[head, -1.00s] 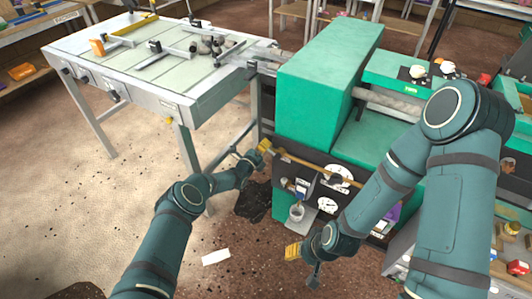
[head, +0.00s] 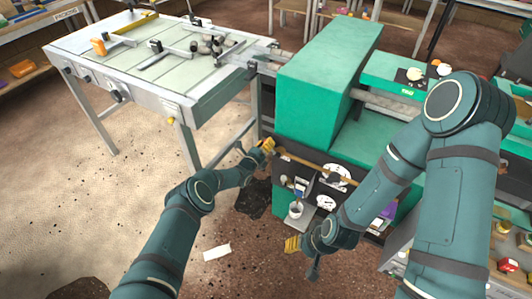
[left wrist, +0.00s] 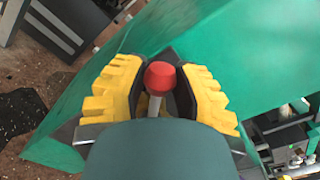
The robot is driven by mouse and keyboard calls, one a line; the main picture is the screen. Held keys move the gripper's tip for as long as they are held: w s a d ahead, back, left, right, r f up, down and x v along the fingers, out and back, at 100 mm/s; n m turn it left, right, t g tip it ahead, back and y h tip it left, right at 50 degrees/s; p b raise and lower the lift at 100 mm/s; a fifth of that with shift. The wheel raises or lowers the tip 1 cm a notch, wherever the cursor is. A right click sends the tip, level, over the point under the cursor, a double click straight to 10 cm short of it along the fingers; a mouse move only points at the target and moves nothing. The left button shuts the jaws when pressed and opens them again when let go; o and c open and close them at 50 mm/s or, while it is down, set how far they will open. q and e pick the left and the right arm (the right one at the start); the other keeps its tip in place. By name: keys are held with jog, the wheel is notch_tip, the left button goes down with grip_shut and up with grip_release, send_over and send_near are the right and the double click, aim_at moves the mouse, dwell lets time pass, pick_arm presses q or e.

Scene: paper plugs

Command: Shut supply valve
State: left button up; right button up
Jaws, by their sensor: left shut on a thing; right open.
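A red ball knob (left wrist: 160,77) on a short pale metal stem shows in the left wrist view, in front of the green machine. It looks like the valve's handle, but the valve body is hidden. My left gripper (left wrist: 157,92) has its yellow-padded fingers on both sides of the knob and stem and is shut on it. In the head view my left gripper (head: 268,146) is at the left end of the machine's dark front panel, and the knob is hidden there. My right gripper (head: 293,244) is open, low in front of the panel.
The green machine (head: 322,75) stands at the centre, with gauges (head: 326,202) and a small cup (head: 296,209) on its front. A workbench (head: 130,62) with tools is at the left.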

pick_arm(q)
jog(key=shift+f, duration=0.15)
jog(key=shift+s+d+r+m+p, duration=0.35)
jog(key=shift+d+r+m+p, duration=0.2)
jog(key=shift+m+p, duration=0.5)
jog(key=shift+s+d+m+p, duration=0.15)
jog(key=shift+d+m+p, duration=0.05)
jog(key=shift+m+p, duration=0.2)
jog(key=shift+s+d+r+m+p, duration=0.2)
jog(key=shift+d+m+p, duration=0.1)
jog(key=shift+m+p, duration=0.2)
jog(key=shift+s+d+r+m+p, duration=0.15)
jog(key=shift+d+m+p, duration=0.15)
jog(key=shift+m, duration=0.25)
jog(key=shift+s+d+m, duration=0.1)
jog(key=shift+d+m, duration=0.1)
jog(key=shift+m, duration=0.4)
jog(key=shift+p, duration=0.3)
